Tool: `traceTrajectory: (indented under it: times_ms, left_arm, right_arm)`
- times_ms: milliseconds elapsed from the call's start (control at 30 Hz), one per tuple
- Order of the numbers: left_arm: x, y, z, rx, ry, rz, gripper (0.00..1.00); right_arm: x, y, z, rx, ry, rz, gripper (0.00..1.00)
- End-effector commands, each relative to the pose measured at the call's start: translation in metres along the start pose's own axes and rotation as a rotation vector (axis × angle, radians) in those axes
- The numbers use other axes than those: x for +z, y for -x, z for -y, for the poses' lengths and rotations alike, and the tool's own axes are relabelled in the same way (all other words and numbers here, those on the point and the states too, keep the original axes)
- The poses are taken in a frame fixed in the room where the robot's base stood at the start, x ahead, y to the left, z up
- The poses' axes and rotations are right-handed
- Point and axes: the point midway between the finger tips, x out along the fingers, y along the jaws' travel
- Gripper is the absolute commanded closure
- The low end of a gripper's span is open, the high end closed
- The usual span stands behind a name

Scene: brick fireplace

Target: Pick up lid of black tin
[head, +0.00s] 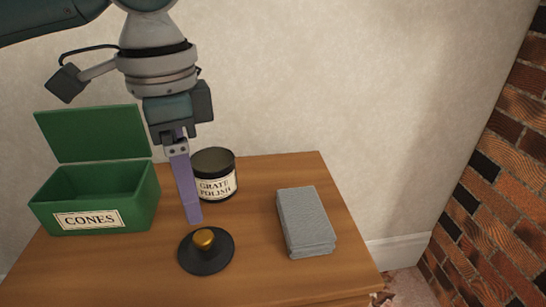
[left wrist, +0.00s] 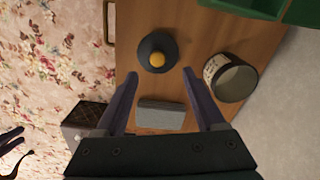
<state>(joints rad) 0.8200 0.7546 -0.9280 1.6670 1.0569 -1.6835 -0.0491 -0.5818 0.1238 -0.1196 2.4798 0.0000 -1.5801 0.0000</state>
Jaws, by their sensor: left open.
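The lid, a black disc with a gold knob (head: 205,239), lies flat on the wooden table top, in front of the black tin. The lid also shows in the left wrist view (left wrist: 157,64). The black tin (head: 217,187), labelled GRATE POLISH, stands upright with its top uncovered; in the left wrist view its open mouth (left wrist: 236,82) shows. My left gripper (head: 194,220) points down, just above and behind the lid in the head view. It is open and empty; in the left wrist view its fingertips (left wrist: 161,74) are apart, with the lid just beyond them.
A green box labelled CONES (head: 140,205) with a raised lid stands left of the tin. A grey block (head: 305,218) lies to the right. A wall is behind, bricks at right. Dark prongs at the left wrist view's left edge may be my right gripper (left wrist: 12,137).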

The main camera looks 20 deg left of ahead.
Motion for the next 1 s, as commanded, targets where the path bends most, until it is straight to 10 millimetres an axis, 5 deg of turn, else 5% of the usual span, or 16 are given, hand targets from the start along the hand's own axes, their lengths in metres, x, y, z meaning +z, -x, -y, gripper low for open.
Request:
traceTrajectory:
  times_ms: [567, 833, 1000]
  left_arm:
    - [-0.003, -0.081, -0.004, -0.001, -0.002, 0.001, 0.29]
    - [-0.003, -0.082, -0.004, -0.002, -0.003, -0.001, 0.30]
    - [-0.003, -0.082, -0.004, -0.001, -0.003, -0.001, 0.49]
  right_arm:
    - [0.013, -0.044, 0.003, -0.005, -0.005, -0.003, 0.50]
    - [0.012, -0.043, 0.003, -0.005, -0.005, -0.004, 0.50]
    - [0.012, -0.043, 0.003, -0.004, -0.005, -0.004, 0.50]
